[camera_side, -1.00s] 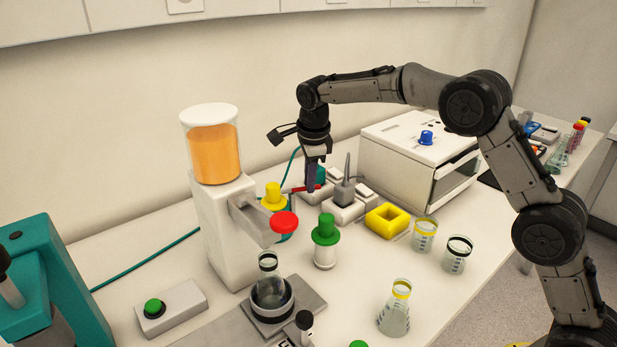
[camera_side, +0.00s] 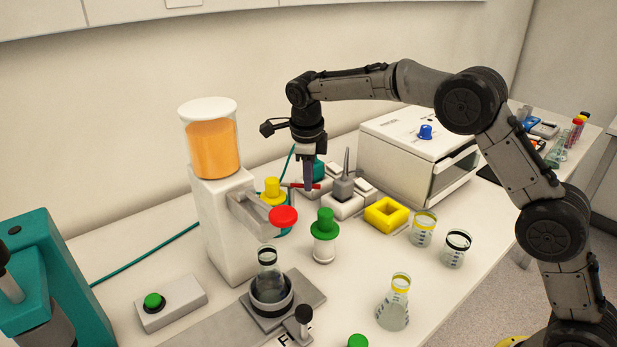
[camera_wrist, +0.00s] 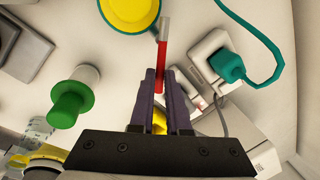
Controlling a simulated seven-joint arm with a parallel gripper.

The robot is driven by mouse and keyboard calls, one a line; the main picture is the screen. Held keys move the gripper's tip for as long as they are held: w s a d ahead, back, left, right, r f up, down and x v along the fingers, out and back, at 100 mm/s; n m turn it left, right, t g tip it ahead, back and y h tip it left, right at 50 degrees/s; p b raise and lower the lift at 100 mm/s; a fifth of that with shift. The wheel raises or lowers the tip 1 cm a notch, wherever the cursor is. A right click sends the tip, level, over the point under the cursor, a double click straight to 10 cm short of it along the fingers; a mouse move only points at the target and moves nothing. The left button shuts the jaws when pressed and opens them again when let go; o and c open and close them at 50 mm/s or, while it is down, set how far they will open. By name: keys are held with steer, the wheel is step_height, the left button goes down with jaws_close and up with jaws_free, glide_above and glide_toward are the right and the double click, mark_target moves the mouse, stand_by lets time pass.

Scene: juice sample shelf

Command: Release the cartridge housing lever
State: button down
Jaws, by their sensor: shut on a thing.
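A red bar with a grey end (camera_side: 313,185), which looks like the lever, lies roughly level beside the white socket block in the side view. In the wrist view the red bar (camera_wrist: 162,62) runs up from between my fingers, its grey end pointing to the yellow-topped container. My gripper (camera_side: 308,189) points down at the bar. In the wrist view my gripper (camera_wrist: 161,76) has its two dark purple fingers shut on the bar, one on each side. I cannot tell where the bar joins a housing; the fingers hide that part.
A white block with a teal plug (camera_wrist: 228,66) and cable is just right of my fingers. A yellow-topped container (camera_side: 272,191) and juice dispenser (camera_side: 220,220) stand left. A green-capped bottle (camera_side: 324,238), yellow square holder (camera_side: 386,214) and white oven-like box (camera_side: 415,160) are nearby.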

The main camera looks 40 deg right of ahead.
steer(key=shift+r, duration=0.1)
steer(key=c, duration=0.9)
jaws_free()
step_height(320, 180, up, 14)
steer(key=s+a, duration=0.2)
steer(key=shift+f, duration=0.25)
